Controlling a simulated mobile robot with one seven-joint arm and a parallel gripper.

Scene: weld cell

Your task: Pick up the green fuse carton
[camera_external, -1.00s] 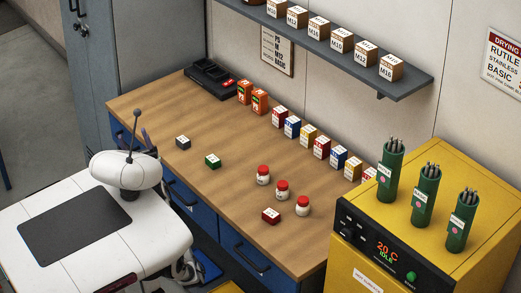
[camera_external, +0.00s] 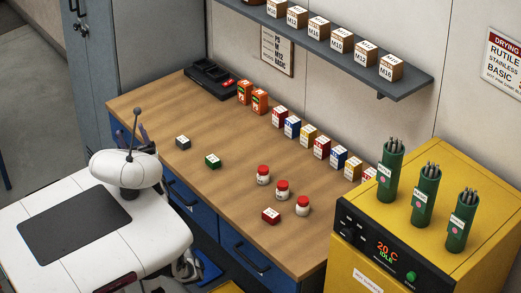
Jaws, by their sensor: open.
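The small green carton (camera_external: 212,161), with a white top, lies on the left part of the wooden workbench (camera_external: 235,205). It stands apart from its neighbours, with bare wood around it. A similar dark grey carton (camera_external: 183,142) is behind it to the left, and a red carton (camera_external: 271,215) is farther right near the front edge. My gripper cannot be made out; my white body covers the lower left, and only a bit of arm shows low beside it. Nothing is seen touching the green carton.
Three red-lidded jars (camera_external: 282,190) stand right of the green carton. Orange packs (camera_external: 260,101) and a row of coloured boxes (camera_external: 322,147) line the wall side. A yellow oven (camera_external: 455,170) with green rod tubes is at the right. A shelf (camera_external: 405,88) overhangs the back.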

